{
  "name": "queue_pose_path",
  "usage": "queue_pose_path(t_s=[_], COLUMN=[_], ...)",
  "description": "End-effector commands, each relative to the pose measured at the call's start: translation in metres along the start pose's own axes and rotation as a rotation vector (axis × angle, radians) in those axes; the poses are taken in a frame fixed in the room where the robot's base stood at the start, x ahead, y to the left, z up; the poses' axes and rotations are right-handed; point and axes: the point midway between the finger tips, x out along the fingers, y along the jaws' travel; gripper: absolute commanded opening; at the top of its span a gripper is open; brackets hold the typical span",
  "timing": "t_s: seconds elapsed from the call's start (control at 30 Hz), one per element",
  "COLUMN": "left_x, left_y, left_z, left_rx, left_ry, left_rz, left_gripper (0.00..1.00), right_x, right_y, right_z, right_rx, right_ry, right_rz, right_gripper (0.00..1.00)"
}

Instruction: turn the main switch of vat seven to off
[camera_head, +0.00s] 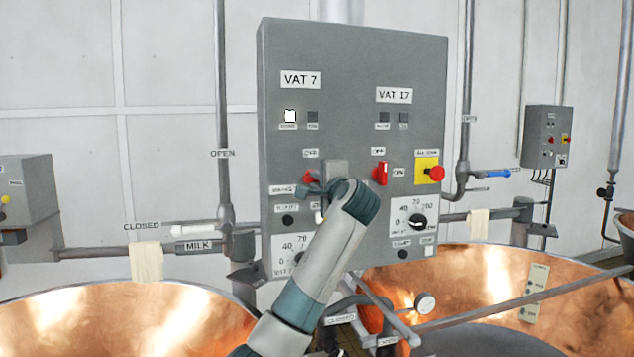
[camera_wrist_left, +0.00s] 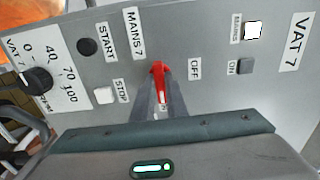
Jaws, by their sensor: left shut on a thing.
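The red main switch of vat seven (camera_head: 308,177) is on the left half of the grey control panel (camera_head: 350,60), under the VAT 7 label (camera_head: 301,79). In the left wrist view the red switch handle (camera_wrist_left: 158,72) sits between the fingers of my left gripper (camera_wrist_left: 161,100), which is shut on it. The handle points away from the MAINS 7 label (camera_wrist_left: 135,34), with the OFF label (camera_wrist_left: 195,69) to one side. The fingers hide the far side of the switch. My left gripper also shows in the head view (camera_head: 316,186). The mains lamp (camera_wrist_left: 253,30) is white and looks lit.
The VAT 17 switch (camera_head: 381,173) and a red button on a yellow plate (camera_head: 427,171) are to the right on the same panel. A vat seven dial (camera_wrist_left: 37,80) and START button (camera_wrist_left: 87,46) are close by. Copper vats (camera_head: 150,318) stand below.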

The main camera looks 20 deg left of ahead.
Motion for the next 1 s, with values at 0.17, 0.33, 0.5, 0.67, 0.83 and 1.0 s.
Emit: queue_pose_path(t_s=[0.17,0.33,0.5,0.67,0.83,1.0], left_x=[0.0,0.0,0.0,0.0,0.0,0.0], left_y=[0.004,0.006,0.006,0.007,0.006,0.006], left_z=[0.0,0.0,0.0,-0.001,-0.001,-0.001], left_rx=[-0.042,-0.125,-0.25,-0.393,-0.555,-0.716], left_ry=[0.0,-0.001,-0.001,-0.001,-0.001,-0.002], left_rz=[0.002,0.003,0.004,0.004,0.005,0.005], left_gripper=[0.0,0.0,0.0,0.0,0.0,0.0], right_x=[0.008,0.02,0.036,0.051,0.066,0.077], right_y=[0.001,0.001,0.0,0.0,0.0,-0.001], right_z=[0.001,0.002,0.004,0.005,0.006,0.007], right_rx=[0.0,0.0,0.0,0.0,0.0,0.0], right_ry=[0.0,-0.001,-0.001,-0.001,-0.001,0.0], right_rz=[0.001,0.001,0.001,0.001,0.001,0.001], right_gripper=[0.31,0.31,0.31,0.31,0.31,0.31])
